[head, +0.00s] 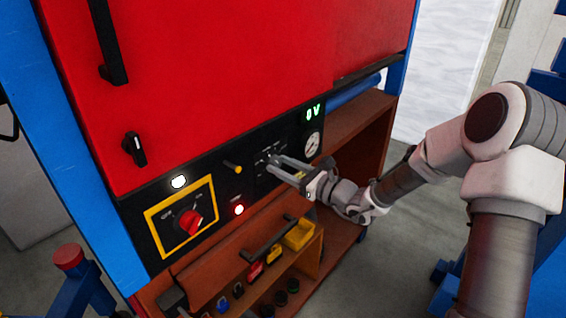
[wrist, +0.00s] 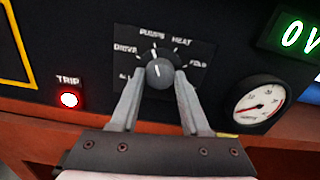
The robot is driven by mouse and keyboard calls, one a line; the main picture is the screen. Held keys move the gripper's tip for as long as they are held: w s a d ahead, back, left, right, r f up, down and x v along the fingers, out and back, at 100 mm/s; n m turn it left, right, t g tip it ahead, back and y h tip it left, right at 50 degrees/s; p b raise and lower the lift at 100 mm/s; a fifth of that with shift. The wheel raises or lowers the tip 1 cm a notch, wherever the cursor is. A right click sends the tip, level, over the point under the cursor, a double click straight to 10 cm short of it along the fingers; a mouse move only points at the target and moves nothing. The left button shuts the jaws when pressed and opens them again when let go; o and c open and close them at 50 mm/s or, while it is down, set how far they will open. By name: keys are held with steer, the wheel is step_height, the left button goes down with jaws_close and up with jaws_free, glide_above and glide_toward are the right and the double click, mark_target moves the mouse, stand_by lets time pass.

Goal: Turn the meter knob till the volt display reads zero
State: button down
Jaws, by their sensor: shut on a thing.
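The meter knob (wrist: 160,73) is a round dark grey knob with a white mark pointing up, near the PUMPS label. DRIVE, HEAT and other labels ring it on a black plate. My gripper (wrist: 160,82) is shut on the knob, one finger on each side. In the head view my gripper (head: 276,166) reaches the panel from the right and mostly hides the knob. The volt display (wrist: 300,36) glows green and reads 0V; it also shows in the head view (head: 313,112).
A round gauge (wrist: 259,104) sits below the display. A lit red TRIP lamp (wrist: 69,99) is left of my gripper. A red rotary switch on a yellow plate (head: 186,218) is further left. A brown shelf with a yellow bin (head: 300,234) lies below the panel.

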steer(key=shift+m, duration=0.6)
steer(key=shift+c, duration=1.9)
jaws_free()
steer(key=b+v, duration=0.1)
steer(key=v, duration=1.6)
steer(key=shift+d+b, duration=0.2)
steer(key=shift+b, duration=0.1)
steer(key=shift+s, duration=0.15)
